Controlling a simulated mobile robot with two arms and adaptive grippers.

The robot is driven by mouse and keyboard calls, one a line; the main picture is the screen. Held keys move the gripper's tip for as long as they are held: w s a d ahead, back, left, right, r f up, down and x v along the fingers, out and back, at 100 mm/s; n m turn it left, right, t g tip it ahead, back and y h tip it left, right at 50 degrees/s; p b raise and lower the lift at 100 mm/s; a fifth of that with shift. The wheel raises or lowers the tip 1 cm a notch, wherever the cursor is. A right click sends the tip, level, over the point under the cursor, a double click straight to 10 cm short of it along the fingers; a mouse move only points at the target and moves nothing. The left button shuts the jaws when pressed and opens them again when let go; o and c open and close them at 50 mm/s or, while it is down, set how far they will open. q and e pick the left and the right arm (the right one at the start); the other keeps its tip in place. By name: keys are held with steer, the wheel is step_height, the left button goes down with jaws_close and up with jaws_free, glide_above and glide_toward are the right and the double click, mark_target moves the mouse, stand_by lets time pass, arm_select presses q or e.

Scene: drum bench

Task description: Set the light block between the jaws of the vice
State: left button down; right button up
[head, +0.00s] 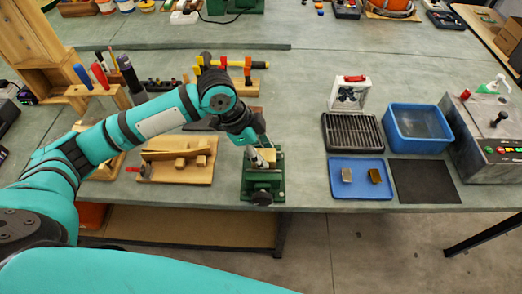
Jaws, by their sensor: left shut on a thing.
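The green vice (262,184) stands at the front edge of the bench, in the middle of the head view. My left gripper (262,150) comes down from above onto the top of the vice. It is shut on the light block (268,156), a small pale piece at the level of the vice's jaws. The fingers partly hide the block and the jaws. I cannot tell whether the block touches the jaws or sits fully between them. My right gripper is not in view.
Left of the vice is a wooden board (178,172) with wooden pieces. To the right are a blue tray (360,190) with two small blocks, a dark mat (424,182), a black rack (352,132) and a blue bin (418,146). Bare bench lies between vice and tray.

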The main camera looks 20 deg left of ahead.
arm_select(q)
steer(key=c, duration=1.1)
jaws_free()
steer(key=shift+s+f, duration=0.35)
steer(key=shift+f, duration=0.25)
steer(key=shift+o, duration=1.4)
steer(key=shift+w+f, duration=0.1)
steer(key=shift+w, duration=0.1)
steer(key=b+v, duration=0.1)
steer(key=v, duration=1.2)
steer(key=shift+w+d+r, duration=0.25)
steer(key=shift+r, duration=0.2)
